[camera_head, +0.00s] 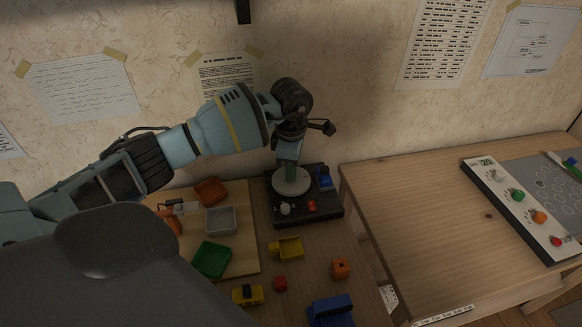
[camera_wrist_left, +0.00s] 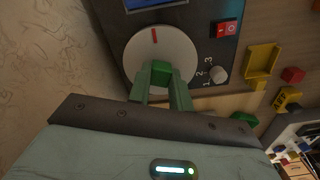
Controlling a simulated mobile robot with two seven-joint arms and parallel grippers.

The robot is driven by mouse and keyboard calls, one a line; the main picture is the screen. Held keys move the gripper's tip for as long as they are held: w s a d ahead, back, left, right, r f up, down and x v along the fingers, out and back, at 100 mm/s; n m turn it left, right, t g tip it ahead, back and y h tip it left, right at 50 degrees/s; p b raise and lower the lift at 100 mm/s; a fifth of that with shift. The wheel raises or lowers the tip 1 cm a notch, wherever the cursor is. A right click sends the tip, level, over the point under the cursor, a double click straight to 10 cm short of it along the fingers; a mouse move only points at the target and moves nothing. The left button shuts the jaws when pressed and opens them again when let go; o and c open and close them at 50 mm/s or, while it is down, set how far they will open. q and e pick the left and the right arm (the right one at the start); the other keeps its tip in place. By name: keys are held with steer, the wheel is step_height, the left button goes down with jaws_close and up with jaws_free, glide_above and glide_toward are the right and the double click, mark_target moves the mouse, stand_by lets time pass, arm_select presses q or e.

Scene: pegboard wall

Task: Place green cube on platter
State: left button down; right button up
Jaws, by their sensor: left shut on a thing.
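The platter (camera_head: 292,188) is a white round disc on a dark device at the back of the table. In the left wrist view the platter (camera_wrist_left: 178,40) has a red mark on its rim. The green cube (camera_wrist_left: 160,68) is between the green fingertips of my left gripper (camera_head: 289,166), which is shut on it and points down over the platter. I cannot tell whether the cube touches the platter. In the head view I cannot tell the cube apart from the fingers. My right gripper is not in view.
The dark device (camera_head: 270,209) carries a red switch (camera_head: 312,206), a knob and a blue display. Orange, grey and green trays (camera_head: 212,259) lie to the left. A yellow tray (camera_head: 290,248), a red cube (camera_head: 280,283) and an orange block (camera_head: 341,268) are in front. The wall is close behind.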

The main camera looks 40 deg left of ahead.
arm_select(q)
steer(key=shift+f, duration=0.35)
steer(key=c, duration=1.3)
jaws_free()
steer(key=shift+r, duration=0.1)
step_height(320, 180, up, 12)
steer(key=shift+r, duration=0.15)
